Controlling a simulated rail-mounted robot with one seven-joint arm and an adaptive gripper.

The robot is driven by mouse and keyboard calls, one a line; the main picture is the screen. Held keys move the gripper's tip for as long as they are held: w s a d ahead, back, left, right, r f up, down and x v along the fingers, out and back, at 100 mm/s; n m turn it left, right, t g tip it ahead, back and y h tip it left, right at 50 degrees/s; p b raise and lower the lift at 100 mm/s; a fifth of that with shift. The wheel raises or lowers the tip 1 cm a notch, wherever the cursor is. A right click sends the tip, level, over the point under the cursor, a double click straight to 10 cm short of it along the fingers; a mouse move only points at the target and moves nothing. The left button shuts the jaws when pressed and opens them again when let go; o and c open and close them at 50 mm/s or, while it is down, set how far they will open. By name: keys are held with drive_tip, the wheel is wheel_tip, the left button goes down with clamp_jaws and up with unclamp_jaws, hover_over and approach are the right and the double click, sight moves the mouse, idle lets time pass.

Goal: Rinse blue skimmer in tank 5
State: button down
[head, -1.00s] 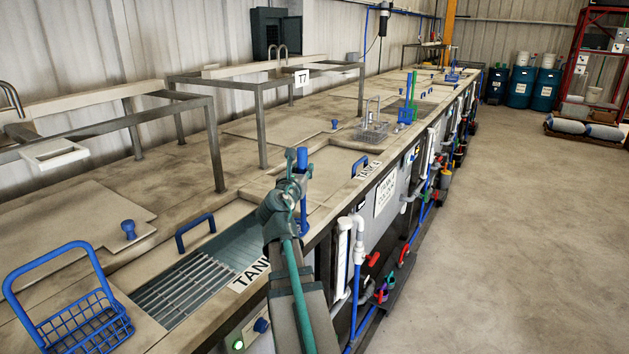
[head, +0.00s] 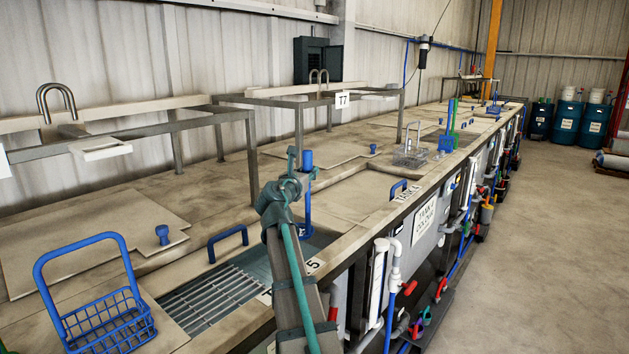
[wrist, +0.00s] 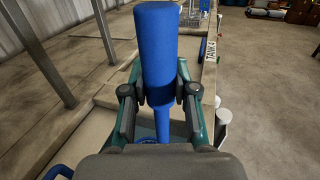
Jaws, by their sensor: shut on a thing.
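The blue skimmer is upright in my gripper (head: 298,180), which is shut on its handle (head: 307,160). Its shaft (head: 307,203) hangs down in front of the right end of tank 5's opening in the head view. Tank 5 (head: 216,298) is open, with a grating and grey-green liquid; its label is partly hidden by my arm. In the wrist view my gripper (wrist: 160,98) has a finger on each side of the thick blue handle (wrist: 157,50). The skimmer's lower end is mostly hidden; I cannot tell whether it touches the liquid.
A blue wire basket (head: 103,325) stands left of tank 5. A blue lid handle (head: 228,242) rises at its back edge. A lid with a blue knob (head: 163,234) lies behind. Grey frames (head: 250,150) stand along the back. A clear wire basket (head: 409,155) sits farther along.

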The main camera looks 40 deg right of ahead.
sight(306, 232)
drive_tip(key=shift+w, duration=0.5)
wheel_tip(306, 232, down, 3)
drive_tip(key=b, duration=0.2)
drive_tip(key=shift+s+r+b, duration=0.15)
drive_tip(key=shift+r+b, duration=0.05)
drive_tip(key=shift+b, duration=0.2)
wheel_tip(306, 232, down, 17)
drive_tip(key=b, duration=0.7)
drive_tip(key=shift+f, duration=0.2)
drive_tip(key=shift+w+d, duration=0.2)
drive_tip(key=shift+d, duration=0.95)
drive_tip(key=shift+s+a+p, duration=0.2)
drive_tip(key=shift+a+p, duration=0.1)
drive_tip(key=shift+a, duration=0.9)
drive_tip(key=shift+s+a+p, duration=0.2)
drive_tip(key=shift+a+p, duration=0.1)
drive_tip(key=shift+a, duration=0.85)
drive_tip(key=shift+w+d+p, duration=0.2)
drive_tip(key=shift+d+p, duration=0.15)
drive_tip(key=shift+d, duration=0.8)
